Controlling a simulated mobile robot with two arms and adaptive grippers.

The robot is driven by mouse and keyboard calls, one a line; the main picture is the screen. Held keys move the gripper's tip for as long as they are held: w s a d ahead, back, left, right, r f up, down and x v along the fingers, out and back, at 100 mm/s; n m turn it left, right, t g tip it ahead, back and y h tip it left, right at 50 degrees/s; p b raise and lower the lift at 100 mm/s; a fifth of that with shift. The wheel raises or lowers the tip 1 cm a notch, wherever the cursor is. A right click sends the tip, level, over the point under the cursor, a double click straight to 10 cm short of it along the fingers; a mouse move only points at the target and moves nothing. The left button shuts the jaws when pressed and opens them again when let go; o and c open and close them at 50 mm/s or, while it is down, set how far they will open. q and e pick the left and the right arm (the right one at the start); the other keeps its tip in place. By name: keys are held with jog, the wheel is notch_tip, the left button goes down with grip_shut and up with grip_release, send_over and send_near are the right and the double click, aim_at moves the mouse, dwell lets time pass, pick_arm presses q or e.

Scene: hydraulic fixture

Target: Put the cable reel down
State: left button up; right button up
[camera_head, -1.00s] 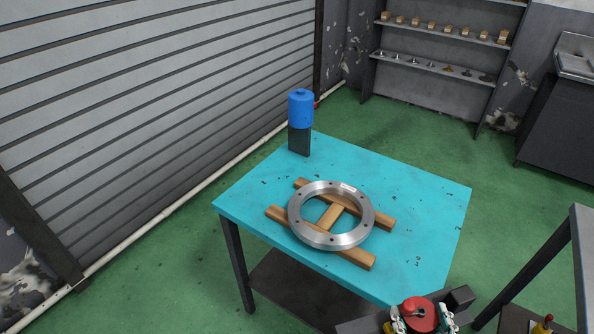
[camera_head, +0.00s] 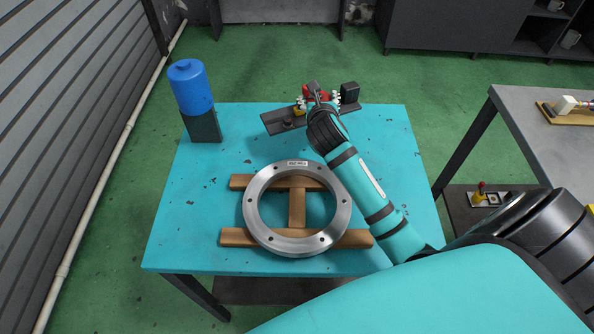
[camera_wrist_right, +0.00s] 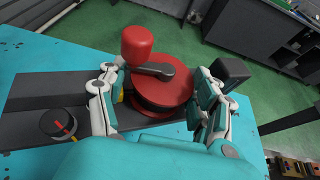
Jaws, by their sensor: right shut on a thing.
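In the head view the reel (camera_head: 317,93) is at the far edge of the turquoise table (camera_head: 385,135). My right gripper (camera_head: 319,101) reaches over the table to it. In the wrist view the right gripper (camera_wrist_right: 155,103) has its fingers on both sides of the drum, shut on it. I cannot tell whether the base touches the tabletop. My left gripper is out of view.
A metal ring (camera_head: 257,220) lies on a wooden frame (camera_head: 240,237) nearer on the table. A blue cylinder (camera_head: 190,87) on a dark block stands at the far left. The tabletop right of my right arm is clear. A grey table (camera_head: 530,115) stands to the right.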

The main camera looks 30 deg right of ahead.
jog(key=shift+w+d+f+m+h, duration=0.2)
jog(key=shift+w+d+m+h, duration=0.1)
jog(key=shift+w+d, duration=0.3)
notch_tip(320, 180, down, 4)
jog(key=shift+w+f+b, duration=0.1)
jog(key=shift+f+b, duration=0.1)
jog(key=shift+b, duration=0.1)
jog(key=shift+f, duration=0.35)
notch_tip(320, 180, down, 3)
jog(key=shift+f+b, duration=0.15)
jog(key=shift+b, duration=0.15)
jog(key=shift+f, duration=0.25)
jog(key=o, duration=1.5)
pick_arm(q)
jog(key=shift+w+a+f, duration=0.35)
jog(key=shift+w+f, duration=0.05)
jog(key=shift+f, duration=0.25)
